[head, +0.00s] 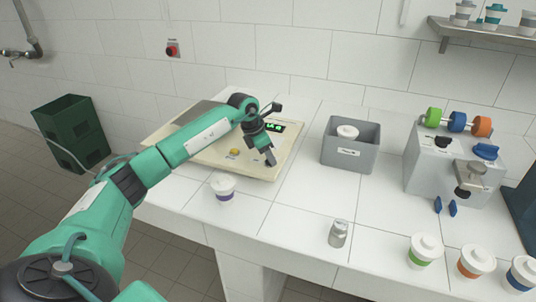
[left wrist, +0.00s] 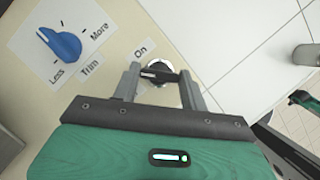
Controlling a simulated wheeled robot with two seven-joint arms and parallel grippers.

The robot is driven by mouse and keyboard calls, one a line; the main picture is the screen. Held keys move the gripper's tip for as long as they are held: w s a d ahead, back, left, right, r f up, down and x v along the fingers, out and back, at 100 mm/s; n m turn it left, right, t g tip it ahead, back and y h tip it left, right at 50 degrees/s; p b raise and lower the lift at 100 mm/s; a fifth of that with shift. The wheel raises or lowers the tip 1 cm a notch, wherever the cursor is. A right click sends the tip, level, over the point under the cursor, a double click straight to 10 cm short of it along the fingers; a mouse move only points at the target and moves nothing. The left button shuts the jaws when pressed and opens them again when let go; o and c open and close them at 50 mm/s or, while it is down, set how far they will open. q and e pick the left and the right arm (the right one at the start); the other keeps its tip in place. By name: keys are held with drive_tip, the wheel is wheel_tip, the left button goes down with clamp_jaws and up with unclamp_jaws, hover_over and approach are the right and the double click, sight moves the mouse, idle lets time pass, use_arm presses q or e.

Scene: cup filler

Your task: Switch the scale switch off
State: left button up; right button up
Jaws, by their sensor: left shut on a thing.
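The scale (head: 213,155) is a cream box with a grey plate on the left of the table; its green display (head: 275,127) is lit. My left gripper (head: 270,158) is over the scale's front right part. In the left wrist view, the fingers of my left gripper (left wrist: 160,78) are shut on the scale switch (left wrist: 158,72), a small dark lever in a round metal collar, beside the label "On" (left wrist: 141,49). In the head view the gripper hides the switch.
A blue trim knob (left wrist: 62,42) is near the switch. A white cup with a purple band (head: 223,187) stands by the scale's front edge. A grey bin (head: 351,148), a metal weight (head: 338,233), a dispenser (head: 450,165) and several lidded cups are to the right.

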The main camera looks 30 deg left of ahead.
use_arm(q)
drive_tip(key=n+y, duration=0.1)
drive_tip(key=n, duration=0.1)
drive_tip(key=shift+n+t, duration=0.3)
drive_tip(key=shift+n, duration=0.1)
drive_tip(key=n+y, duration=0.1)
drive_tip(key=n, duration=0.1)
drive_tip(key=n+y+b, duration=0.1)
drive_tip(key=n, duration=0.2)
drive_tip(key=shift+d, duration=0.2)
drive_tip(key=shift+n+y+b, duration=0.3)
drive_tip(key=shift+n+b, duration=0.1)
drive_tip(key=shift+n, duration=0.8)
use_arm(e)
drive_tip(key=shift+w+f, duration=0.25)
drive_tip(key=shift+w, duration=0.65)
drive_tip(key=shift+a, duration=0.2)
